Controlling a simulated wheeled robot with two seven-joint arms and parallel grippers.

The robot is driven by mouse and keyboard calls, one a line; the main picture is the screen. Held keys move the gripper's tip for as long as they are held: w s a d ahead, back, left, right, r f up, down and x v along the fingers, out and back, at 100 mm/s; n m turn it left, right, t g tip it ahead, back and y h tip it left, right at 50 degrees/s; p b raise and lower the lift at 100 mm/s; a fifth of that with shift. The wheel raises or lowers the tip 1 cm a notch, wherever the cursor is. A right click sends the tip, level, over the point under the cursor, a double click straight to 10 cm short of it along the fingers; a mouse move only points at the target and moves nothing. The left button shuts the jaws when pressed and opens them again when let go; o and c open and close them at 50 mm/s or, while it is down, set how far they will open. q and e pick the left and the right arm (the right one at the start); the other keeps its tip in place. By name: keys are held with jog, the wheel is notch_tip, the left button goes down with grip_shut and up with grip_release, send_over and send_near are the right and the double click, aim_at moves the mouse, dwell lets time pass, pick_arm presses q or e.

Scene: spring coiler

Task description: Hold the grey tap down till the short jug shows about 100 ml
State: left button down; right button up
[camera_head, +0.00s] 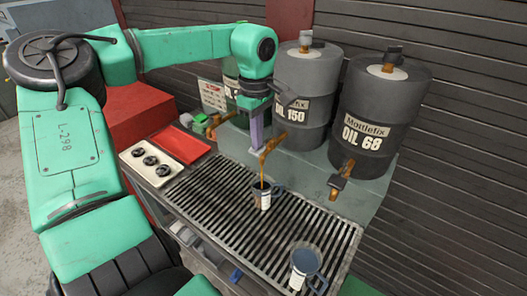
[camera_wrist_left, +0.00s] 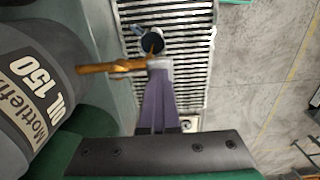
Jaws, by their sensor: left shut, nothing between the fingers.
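The grey drum marked OIL 150 (camera_head: 301,95) stands at the back middle; its tap (camera_head: 270,148) looks brown, with a lever sticking out over the rack. My left gripper (camera_head: 257,150) has its purple fingers closed and empty, the tips at the tap lever, seemingly touching it. A thin brown stream (camera_head: 262,181) falls from the tap into the short jug (camera_head: 264,199), upright on the slatted rack. In the left wrist view the fingertips (camera_wrist_left: 160,64) are beside the end of the tap (camera_wrist_left: 110,67), with the jug (camera_wrist_left: 152,43) below. The jug's scale is too small to read.
A larger jug (camera_head: 304,268) stands at the rack's front right. The drum marked OIL 68 (camera_head: 380,110) is at the right with its own tap (camera_head: 340,181). A red tray (camera_head: 180,144) and a panel with three dark knobs (camera_head: 150,162) are left. The slatted rack (camera_head: 215,205) is mostly clear.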

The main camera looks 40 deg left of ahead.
dwell(0.5)
pick_arm(q)
notch_tip(320, 180, up, 7)
jog(key=p, duration=0.6)
jog(key=shift+w, duration=0.1)
